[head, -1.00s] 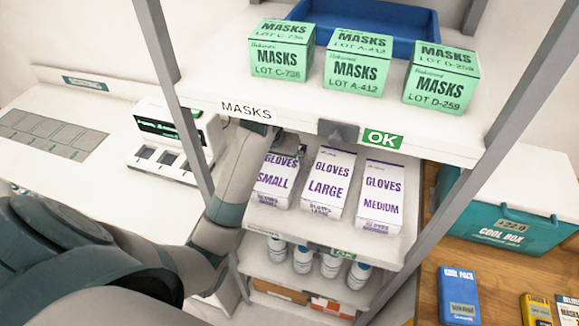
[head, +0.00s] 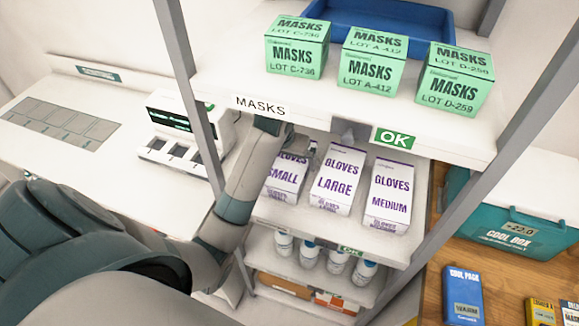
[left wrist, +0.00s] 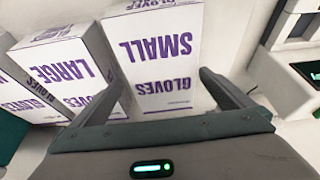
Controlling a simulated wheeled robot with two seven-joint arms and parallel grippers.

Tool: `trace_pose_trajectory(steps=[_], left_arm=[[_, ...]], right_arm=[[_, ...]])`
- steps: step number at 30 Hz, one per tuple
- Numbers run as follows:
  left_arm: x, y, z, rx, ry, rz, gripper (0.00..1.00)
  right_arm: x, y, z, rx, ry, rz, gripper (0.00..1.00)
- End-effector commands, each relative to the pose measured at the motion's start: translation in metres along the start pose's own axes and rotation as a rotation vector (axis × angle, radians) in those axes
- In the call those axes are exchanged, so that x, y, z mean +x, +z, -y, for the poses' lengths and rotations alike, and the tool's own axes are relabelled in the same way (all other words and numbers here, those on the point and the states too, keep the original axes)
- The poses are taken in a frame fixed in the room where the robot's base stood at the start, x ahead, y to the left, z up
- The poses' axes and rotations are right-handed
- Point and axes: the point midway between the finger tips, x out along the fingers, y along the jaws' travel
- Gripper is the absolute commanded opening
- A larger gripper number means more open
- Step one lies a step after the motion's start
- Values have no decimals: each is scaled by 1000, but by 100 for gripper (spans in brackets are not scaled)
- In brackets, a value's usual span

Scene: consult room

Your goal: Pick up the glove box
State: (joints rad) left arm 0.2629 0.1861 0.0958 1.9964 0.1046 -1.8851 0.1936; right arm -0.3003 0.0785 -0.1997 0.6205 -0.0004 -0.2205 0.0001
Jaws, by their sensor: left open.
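Three white glove boxes with purple print stand in a row on the middle shelf in the head view: SMALL (head: 283,178), LARGE (head: 337,180) and MEDIUM (head: 390,198). My left arm reaches in from the left, and the upper shelf hides most of its hand. In the left wrist view my left gripper (left wrist: 162,80) is open, with one finger on either side of the SMALL box (left wrist: 160,60). One finger sits between it and the LARGE box (left wrist: 65,75). I cannot tell whether the fingers touch the SMALL box. My right gripper is in neither view.
The upper shelf (head: 225,85) overhangs the gloves and carries green mask boxes (head: 372,66) and a blue tray (head: 385,22). A grey shelf post (head: 190,90) stands left of the boxes. Bottles (head: 310,255) stand below. A cool box (head: 510,225) is at right.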

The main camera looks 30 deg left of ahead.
Motion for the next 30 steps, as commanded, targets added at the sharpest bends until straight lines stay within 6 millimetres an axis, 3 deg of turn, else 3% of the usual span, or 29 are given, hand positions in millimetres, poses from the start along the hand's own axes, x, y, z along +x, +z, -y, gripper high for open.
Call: trace_pose_trajectory(steps=[9,15,30], left_arm=[[29,4,3,0,0,5,100],[48,4,3,0,0,3,100],[50,4,3,0,0,1,100]], right_arm=[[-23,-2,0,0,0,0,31],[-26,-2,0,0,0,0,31],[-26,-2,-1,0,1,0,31]])
